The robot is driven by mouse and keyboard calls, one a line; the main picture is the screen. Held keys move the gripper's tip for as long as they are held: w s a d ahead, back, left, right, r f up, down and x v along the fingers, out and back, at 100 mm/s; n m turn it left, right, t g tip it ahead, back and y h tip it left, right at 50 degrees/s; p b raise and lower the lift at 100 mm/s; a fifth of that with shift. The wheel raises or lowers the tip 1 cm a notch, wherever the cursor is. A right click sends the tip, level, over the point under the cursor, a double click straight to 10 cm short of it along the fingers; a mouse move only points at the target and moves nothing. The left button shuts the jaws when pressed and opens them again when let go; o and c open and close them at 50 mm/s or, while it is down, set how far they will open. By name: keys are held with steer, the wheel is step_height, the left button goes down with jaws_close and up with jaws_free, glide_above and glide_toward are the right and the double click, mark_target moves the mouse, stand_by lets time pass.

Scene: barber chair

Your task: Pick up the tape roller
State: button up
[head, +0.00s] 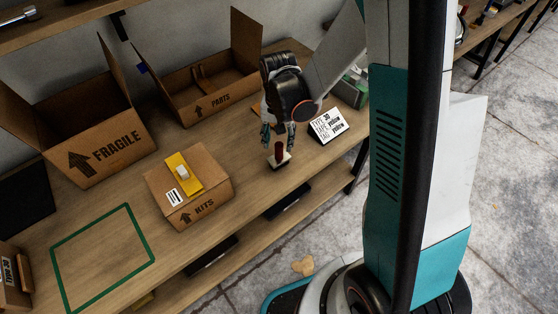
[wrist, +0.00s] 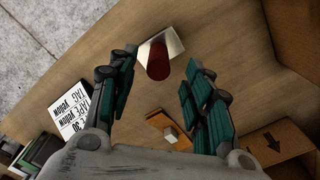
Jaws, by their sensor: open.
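A tool with an upright dark red handle and a pale flat base, which looks like the tape roller (head: 279,155), stands on the wooden workbench near its front edge. In the wrist view its red handle (wrist: 157,62) points up toward the camera, with the pale base beyond. My gripper (head: 278,139) is open and points down just above the tool. In the wrist view the fingers of my gripper (wrist: 166,63) stand apart on either side of the handle. I cannot tell whether either finger touches it.
A closed KITS box (head: 187,190) with a yellow strip on top stands to the left. Open FRAGILE (head: 100,150) and PARTS (head: 205,102) boxes are behind. A label card (head: 327,126) sits to the right. A green outline (head: 103,250) marks bare bench at the front left.

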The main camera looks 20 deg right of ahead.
mark_target(279, 144)
step_height(279, 144, down, 3)
steer(key=shift+d+f+b, duration=0.1)
steer(key=shift+f+b, duration=0.05)
steer(key=shift+b, duration=0.4)
jaws_close()
